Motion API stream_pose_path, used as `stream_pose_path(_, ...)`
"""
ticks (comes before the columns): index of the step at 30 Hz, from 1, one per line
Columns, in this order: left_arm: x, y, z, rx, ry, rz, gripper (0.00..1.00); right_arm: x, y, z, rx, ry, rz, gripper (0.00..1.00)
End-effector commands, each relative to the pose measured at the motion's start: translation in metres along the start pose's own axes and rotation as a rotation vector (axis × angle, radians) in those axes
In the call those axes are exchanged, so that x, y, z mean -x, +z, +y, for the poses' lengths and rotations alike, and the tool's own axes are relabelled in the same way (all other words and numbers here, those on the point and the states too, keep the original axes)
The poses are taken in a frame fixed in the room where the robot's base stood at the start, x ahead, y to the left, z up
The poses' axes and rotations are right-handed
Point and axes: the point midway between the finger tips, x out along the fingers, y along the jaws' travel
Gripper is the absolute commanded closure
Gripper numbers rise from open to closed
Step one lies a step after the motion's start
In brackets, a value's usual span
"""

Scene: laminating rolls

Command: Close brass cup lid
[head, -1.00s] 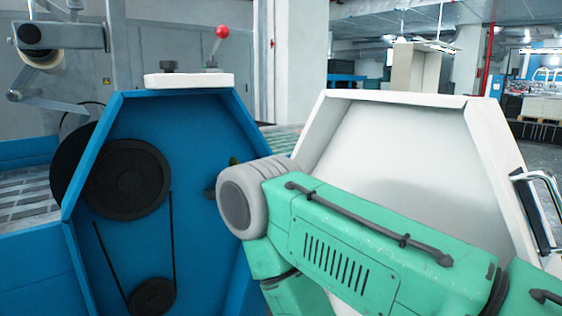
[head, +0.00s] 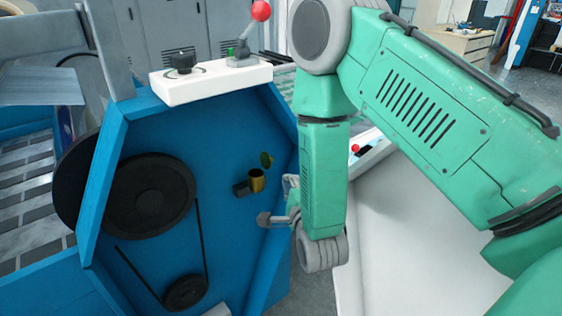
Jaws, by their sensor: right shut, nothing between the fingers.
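The small brass cup (head: 257,182) sticks out from the blue inner panel of the machine, on a dark mount (head: 241,188). Its greenish lid (head: 266,160) stands raised and tilted above the cup, so the cup is open. My right gripper (head: 266,219) is just below and slightly right of the cup, pointing left toward the blue panel. It is shut, holds nothing and appears apart from the cup and lid. My right wrist hides part of the gripper's base. My left gripper is not in view.
The blue recess holds a large black pulley (head: 150,197), a small pulley (head: 186,291) and a belt. A white control box (head: 211,82) with a red-knobbed lever (head: 261,12) sits on top. The white door (head: 410,250) stands open at right, behind my arm.

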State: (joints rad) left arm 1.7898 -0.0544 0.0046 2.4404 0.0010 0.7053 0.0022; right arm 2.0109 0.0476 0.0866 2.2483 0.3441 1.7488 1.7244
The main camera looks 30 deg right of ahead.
Motion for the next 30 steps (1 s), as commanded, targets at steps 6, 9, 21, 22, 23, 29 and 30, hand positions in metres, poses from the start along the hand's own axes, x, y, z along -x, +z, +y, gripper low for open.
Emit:
stream_pose_path(6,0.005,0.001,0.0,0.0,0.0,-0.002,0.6,-0.029,0.001,-0.003,-0.007,-0.011,0.001,1.0)
stream_pose_path(9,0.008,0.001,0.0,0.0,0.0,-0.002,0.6,-0.049,0.002,-0.003,-0.005,-0.009,0.0,1.0)
stream_pose_path(21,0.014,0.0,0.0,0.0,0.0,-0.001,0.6,-0.097,0.0,0.0,-0.006,-0.003,0.0,1.0)
stream_pose_path(22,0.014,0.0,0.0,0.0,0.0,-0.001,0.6,-0.098,0.0,0.0,-0.006,-0.002,0.0,1.0)
stream_pose_path(23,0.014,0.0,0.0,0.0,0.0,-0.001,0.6,-0.098,0.0,0.0,-0.006,-0.002,0.0,1.0)
stream_pose_path(29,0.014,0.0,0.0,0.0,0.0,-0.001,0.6,-0.098,0.0,0.0,-0.006,-0.002,0.0,1.0)
stream_pose_path(30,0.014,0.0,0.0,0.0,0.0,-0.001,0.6,-0.098,0.0,0.0,-0.006,-0.002,0.0,1.0)
